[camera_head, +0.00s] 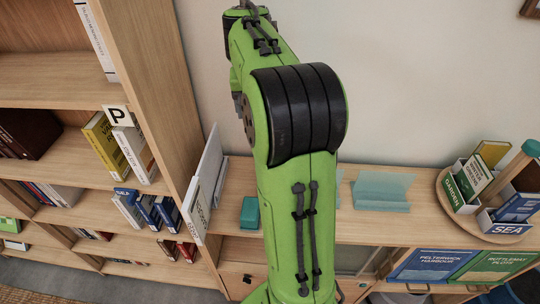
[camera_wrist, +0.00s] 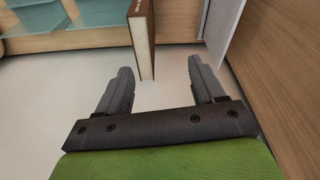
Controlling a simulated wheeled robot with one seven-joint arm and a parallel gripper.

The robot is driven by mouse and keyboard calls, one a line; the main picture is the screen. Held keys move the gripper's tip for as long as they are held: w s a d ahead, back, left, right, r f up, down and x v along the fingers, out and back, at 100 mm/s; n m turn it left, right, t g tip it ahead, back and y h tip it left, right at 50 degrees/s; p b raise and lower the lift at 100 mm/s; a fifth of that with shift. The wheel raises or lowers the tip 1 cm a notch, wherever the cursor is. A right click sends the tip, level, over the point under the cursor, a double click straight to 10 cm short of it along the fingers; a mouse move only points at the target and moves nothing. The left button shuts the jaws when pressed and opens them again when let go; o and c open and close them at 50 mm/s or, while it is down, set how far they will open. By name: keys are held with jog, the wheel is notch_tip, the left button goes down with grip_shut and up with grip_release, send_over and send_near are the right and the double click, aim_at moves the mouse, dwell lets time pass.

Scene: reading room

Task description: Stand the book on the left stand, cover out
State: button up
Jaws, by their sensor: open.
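In the wrist view my gripper (camera_wrist: 159,66) is open, its two dark fingers apart. A brown book (camera_wrist: 142,38) with cream page edges stands upright ahead of them, its lower end showing between the fingertips. I cannot tell whether a finger touches it; its cover is seen edge-on. Two pale teal, see-through stands are at the upper left of the wrist view, one nearer the book (camera_wrist: 92,12) and one farther left (camera_wrist: 38,18). In the head view one stand (camera_head: 383,191) is clear on the counter, and another (camera_head: 339,184) is mostly hidden behind my arm. My gripper and the book are not visible there.
A white upright panel (camera_head: 206,178) and a tall bookcase (camera_head: 160,80) stand left of the counter. A small teal block (camera_head: 250,213) lies near the panel. A round wooden tray (camera_head: 447,203) with boxes of books is at right. The counter between stand and tray is bare.

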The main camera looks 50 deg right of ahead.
jog(key=d+f+m, duration=0.2)
jog(key=d, duration=0.5)
jog(key=a+x, duration=0.1)
jog(key=x, duration=1.4)
jog(key=shift+f, duration=0.3)
jog(key=shift+s+a+r, duration=0.1)
jog(key=shift+s+a, duration=0.05)
jog(key=shift+s, duration=0.05)
jog(key=c, duration=0.3)
grip_shut()
